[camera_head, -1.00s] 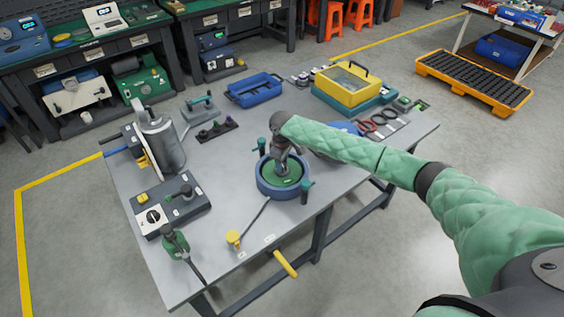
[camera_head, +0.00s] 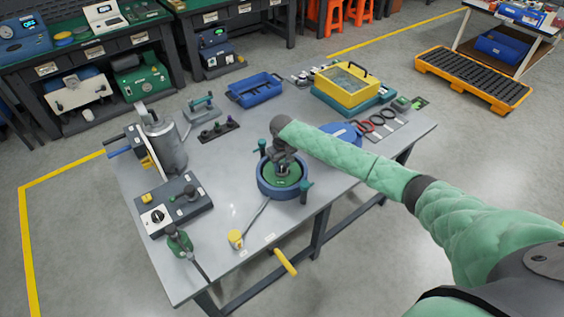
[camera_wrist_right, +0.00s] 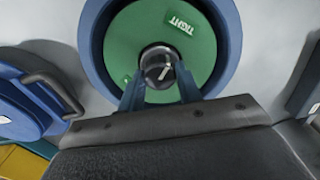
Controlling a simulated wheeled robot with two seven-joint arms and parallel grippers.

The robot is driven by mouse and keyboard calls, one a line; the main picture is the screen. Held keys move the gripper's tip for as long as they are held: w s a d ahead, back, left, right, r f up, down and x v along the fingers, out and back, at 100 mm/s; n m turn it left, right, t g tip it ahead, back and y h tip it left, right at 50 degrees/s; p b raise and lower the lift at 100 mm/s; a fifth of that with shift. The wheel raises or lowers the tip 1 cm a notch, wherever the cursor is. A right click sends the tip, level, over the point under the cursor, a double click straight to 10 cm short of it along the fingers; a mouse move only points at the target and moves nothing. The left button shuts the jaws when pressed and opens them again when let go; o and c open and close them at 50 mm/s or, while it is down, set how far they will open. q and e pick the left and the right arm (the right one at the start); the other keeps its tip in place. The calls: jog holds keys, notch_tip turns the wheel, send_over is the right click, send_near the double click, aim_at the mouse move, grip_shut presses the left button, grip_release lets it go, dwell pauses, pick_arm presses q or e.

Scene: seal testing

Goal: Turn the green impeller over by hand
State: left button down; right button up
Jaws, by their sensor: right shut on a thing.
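The green impeller (camera_head: 288,179) lies inside a round blue housing (camera_head: 264,187) near the front edge of the grey table. In the right wrist view the impeller (camera_wrist_right: 197,50) shows a green face with a label reading "TIGHT" and a dark round hub (camera_wrist_right: 158,66) in its middle. The housing rim (camera_wrist_right: 233,40) surrounds it. My right gripper (camera_wrist_right: 158,85) reaches down from above and is shut on the hub, one finger on each side. In the head view the right gripper (camera_head: 284,160) covers part of the impeller. My left gripper is not in view.
A control box (camera_head: 172,205) and a metal cylinder (camera_head: 163,150) stand left. A blue lid (camera_head: 343,133) lies behind my right arm. Bare table lies left of the housing.

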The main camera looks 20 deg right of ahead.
jog(key=m, duration=0.4)
jog(key=shift+m, duration=0.4)
jog(key=m, duration=0.2)
jog(key=shift+r+m, duration=0.1)
jog(key=shift+m, duration=0.2)
jog(key=o, duration=0.9)
